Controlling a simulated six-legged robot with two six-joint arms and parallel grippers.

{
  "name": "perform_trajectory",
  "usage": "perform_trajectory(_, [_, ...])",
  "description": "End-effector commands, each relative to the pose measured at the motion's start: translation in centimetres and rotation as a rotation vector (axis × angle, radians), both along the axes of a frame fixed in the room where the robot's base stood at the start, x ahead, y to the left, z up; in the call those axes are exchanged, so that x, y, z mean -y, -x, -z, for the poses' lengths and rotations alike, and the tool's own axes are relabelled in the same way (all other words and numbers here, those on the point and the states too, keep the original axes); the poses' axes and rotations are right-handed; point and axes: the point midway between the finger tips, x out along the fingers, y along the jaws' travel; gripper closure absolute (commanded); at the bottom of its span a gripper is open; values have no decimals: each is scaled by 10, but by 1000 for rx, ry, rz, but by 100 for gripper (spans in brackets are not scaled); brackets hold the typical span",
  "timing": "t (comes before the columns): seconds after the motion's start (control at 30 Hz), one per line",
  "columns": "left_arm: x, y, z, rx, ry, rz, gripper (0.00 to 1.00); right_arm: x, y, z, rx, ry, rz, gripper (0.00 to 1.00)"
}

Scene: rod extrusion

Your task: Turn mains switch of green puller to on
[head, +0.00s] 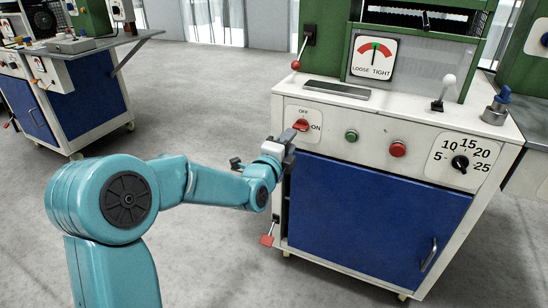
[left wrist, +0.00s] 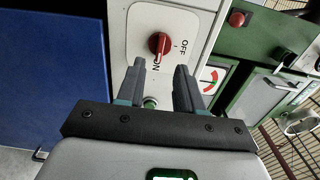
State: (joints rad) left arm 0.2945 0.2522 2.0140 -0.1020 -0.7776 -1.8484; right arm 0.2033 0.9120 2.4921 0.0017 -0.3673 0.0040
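The green puller (head: 415,62) stands at the right on a white cabinet. Its mains switch is a red rotary knob (head: 301,125) on a white plate, with OFF above it and ON to its right. The knob also shows in the left wrist view (left wrist: 160,44), just beyond the fingertips. Its long side looks roughly in line with ON, but I cannot tell which end is the pointer. My left gripper (head: 288,140) is just below and left of the knob. In the left wrist view its two fingers (left wrist: 160,78) are apart with nothing between them. My right gripper is not in view.
Right of the switch are a green button (head: 352,136), a red button (head: 398,149) and a black dial (head: 460,162). A red-knobbed lever (head: 296,64) stands above. The blue door (head: 370,205) is below. Another machine (head: 65,85) is at left; grey floor between is clear.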

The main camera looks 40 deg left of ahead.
Motion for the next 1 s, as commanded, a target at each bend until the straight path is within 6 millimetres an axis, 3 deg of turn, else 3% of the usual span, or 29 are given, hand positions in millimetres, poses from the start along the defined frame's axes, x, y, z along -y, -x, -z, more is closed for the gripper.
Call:
perform_trajectory(0.2, [13,56,-2,0,-1,0,64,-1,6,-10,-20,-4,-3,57])
perform_trajectory(0.4, [21,87,-1,0,-1,0,64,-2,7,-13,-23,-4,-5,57])
perform_trajectory(0.6, [24,97,0,0,-1,1,64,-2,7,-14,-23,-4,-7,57])
perform_trajectory(1.0, [24,97,0,0,-1,1,64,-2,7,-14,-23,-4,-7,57])
